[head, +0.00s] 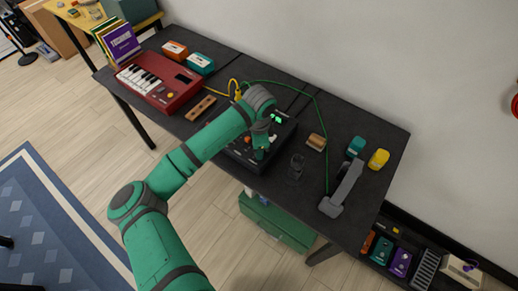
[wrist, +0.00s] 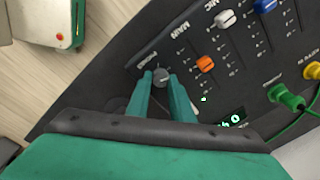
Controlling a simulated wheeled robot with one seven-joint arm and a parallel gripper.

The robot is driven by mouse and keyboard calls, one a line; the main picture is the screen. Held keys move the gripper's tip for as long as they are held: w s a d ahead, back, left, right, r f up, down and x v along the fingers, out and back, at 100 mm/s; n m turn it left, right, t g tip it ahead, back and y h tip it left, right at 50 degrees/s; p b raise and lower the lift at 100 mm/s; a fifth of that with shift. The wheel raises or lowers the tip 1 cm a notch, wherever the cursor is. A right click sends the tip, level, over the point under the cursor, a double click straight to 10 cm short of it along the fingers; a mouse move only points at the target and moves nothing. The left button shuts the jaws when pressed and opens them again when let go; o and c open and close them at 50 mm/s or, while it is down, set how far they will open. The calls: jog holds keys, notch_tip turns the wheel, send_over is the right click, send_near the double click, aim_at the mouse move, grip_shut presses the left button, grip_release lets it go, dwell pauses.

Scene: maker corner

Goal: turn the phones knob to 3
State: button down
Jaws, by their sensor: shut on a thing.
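The phones knob (wrist: 161,77) is a small dark grey round knob at the corner of the black mixer (wrist: 215,85) in the wrist view. The label PHONES is printed beside it. My gripper (wrist: 162,82) has its two green fingers on either side of the knob, shut on it. A green lit display (wrist: 231,122) on the mixer reads what looks like "h 0"; part of it may be hidden. In the head view my gripper (head: 261,152) is over the mixer (head: 240,156), and my arm hides the knob.
A green plug (wrist: 287,97) with a cable and a yellow plug (wrist: 312,70) are on the right. A red keyboard (head: 158,82) and a grey clamp-like object (head: 343,190) share the black table.

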jog(key=shift+m, duration=0.6)
jog(key=c, duration=1.6)
grip_release()
jog(key=shift+o, duration=0.2)
jog(key=shift+r, duration=0.1)
notch_tip(320, 180, up, 11)
jog(key=shift+s, duration=0.25)
jog(key=shift+w+f, duration=0.1)
jog(key=shift+f, duration=0.1)
